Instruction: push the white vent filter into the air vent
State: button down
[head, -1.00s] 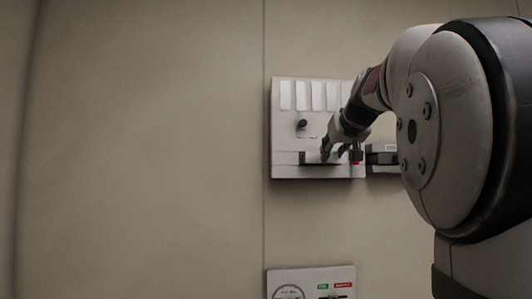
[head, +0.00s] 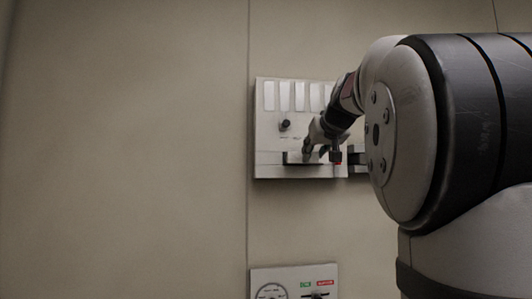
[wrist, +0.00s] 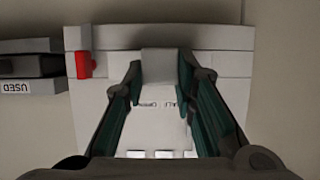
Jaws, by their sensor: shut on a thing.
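A pale grey-white block (wrist: 160,66), which looks like the white vent filter, sits between the fingers of my gripper (wrist: 161,75) in the wrist view. My gripper is shut on it, one dark green-padded finger along each side. The block lies against the light wall panel (wrist: 225,64). In the head view my gripper (head: 308,150) is at the lower part of this panel (head: 266,140), by a dark slot-like strip (head: 294,158). The filter cannot be told apart there. The air vent is not clearly visible; the block and fingers cover the area in front of it.
A red part (wrist: 84,64) sits on the panel beside my gripper. A dark box labelled USED (wrist: 30,68) is beside the panel. A black knob (head: 285,125) stands out above my gripper. A second panel with a dial (head: 270,292) is lower down. The left wall is bare.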

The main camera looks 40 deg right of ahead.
jog(key=shift+w+d+p, duration=0.55)
jog(key=shift+w+d, duration=0.05)
jog(key=shift+w, duration=0.35)
jog(key=shift+w+d+p, duration=0.5)
jog(key=shift+w+d, duration=0.1)
jog(key=shift+w, duration=0.35)
dwell(2.8)
jog(key=c, duration=1.2)
grip_release()
jog(key=v, duration=1.2)
jog(key=shift+a, duration=0.1)
